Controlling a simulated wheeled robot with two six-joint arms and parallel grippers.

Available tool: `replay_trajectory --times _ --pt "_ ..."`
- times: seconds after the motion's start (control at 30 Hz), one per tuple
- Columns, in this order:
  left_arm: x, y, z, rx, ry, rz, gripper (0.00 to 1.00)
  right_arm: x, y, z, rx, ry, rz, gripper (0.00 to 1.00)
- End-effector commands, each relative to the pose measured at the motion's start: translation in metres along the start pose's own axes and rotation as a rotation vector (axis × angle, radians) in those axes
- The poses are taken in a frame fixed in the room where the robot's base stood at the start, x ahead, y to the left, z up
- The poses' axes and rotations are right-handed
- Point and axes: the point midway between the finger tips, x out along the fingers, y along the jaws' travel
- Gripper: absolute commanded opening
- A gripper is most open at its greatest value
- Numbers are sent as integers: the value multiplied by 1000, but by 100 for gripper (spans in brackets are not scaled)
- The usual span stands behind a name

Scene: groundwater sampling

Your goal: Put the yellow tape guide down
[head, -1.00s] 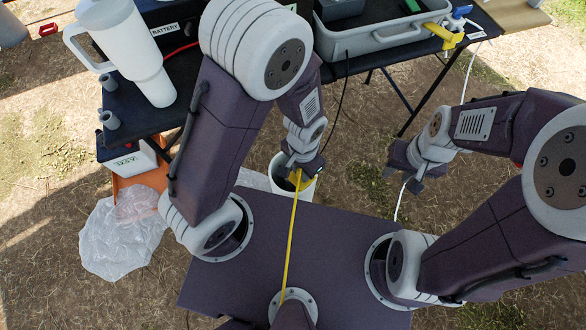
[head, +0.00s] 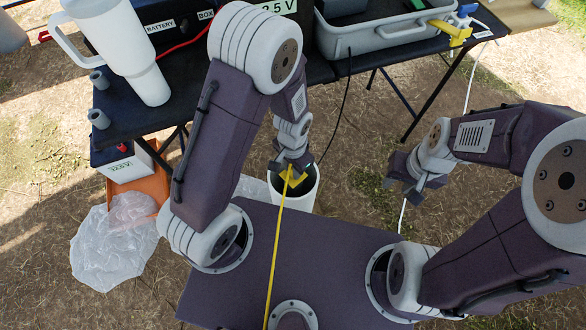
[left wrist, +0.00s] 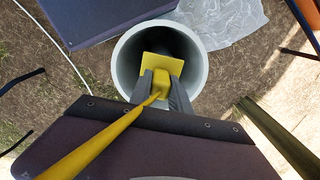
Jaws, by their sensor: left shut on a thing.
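The yellow tape guide (head: 292,178) is between the fingers of my left gripper (head: 290,166), which is shut on it. In the left wrist view the guide (left wrist: 160,66) shows as a flat yellow plate with a block between the grey fingertips (left wrist: 163,84). It is over the near part of the mouth of the white pipe (head: 303,196); I cannot tell whether it touches the rim. A yellow tape (head: 276,245) runs from the guide towards me. My right gripper (head: 408,178) hangs to the right, away from the pipe; its fingers are unclear.
A dark table (head: 150,118) at the back carries a white jug (head: 122,50) and a grey tray (head: 385,38) with another yellow piece (head: 452,32) at its corner. A crumpled plastic sheet (head: 110,245) and an orange stand (head: 150,183) are on the ground at left.

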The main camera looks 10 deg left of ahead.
Motion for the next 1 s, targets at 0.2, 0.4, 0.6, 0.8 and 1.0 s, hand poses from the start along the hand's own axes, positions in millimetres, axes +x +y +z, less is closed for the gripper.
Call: replay_trajectory --times 0.2,0.4,0.6,0.8,1.0 --pt "2 0 0 0 0 0 45 1 0 0 0 0 0 36" --pt "2 0 0 0 0 0 45 1 0 0 0 0 0 36" --pt "-16 0 0 0 1 0 45 -11 0 -1 0 0 0 36" --pt "-72 0 -1 0 4 -1 45 -42 -1 -4 0 0 0 36" --pt "-110 0 0 0 2 0 45 -60 -1 -6 0 0 0 36"
